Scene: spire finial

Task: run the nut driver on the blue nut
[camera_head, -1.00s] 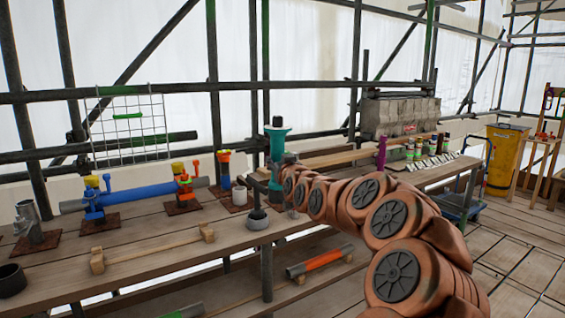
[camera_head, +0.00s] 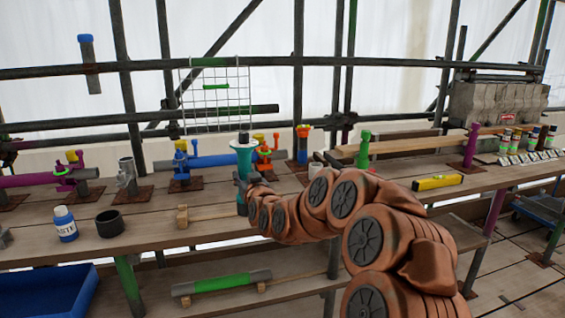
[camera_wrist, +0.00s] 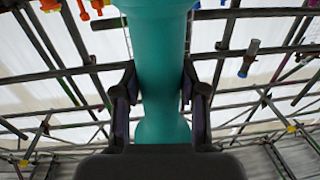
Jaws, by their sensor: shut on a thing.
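My gripper (camera_wrist: 160,78) is shut on a teal nut driver (camera_wrist: 160,45), with one dark finger on each side. In the head view the nut driver (camera_head: 243,158) is upright with a dark tip on top, above the front of the bench. A blue coupler (camera_head: 181,164) with a yellow top stands on a rusty plate behind and left of the driver. It has small blue parts, but I cannot tell which is the blue nut. An orange-red coupler (camera_head: 263,155) on the same tube is partly hidden by the driver. The driver looks apart from both couplers.
The wooden bench (camera_head: 140,236) also bears a purple coupler (camera_head: 75,174), a blue-and-white bottle (camera_head: 65,224), a black ring (camera_head: 109,223), a green post (camera_head: 364,150) and a yellow level (camera_head: 437,182). A wire grid (camera_head: 215,95) hangs behind. A blue bin (camera_head: 45,290) is at lower left.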

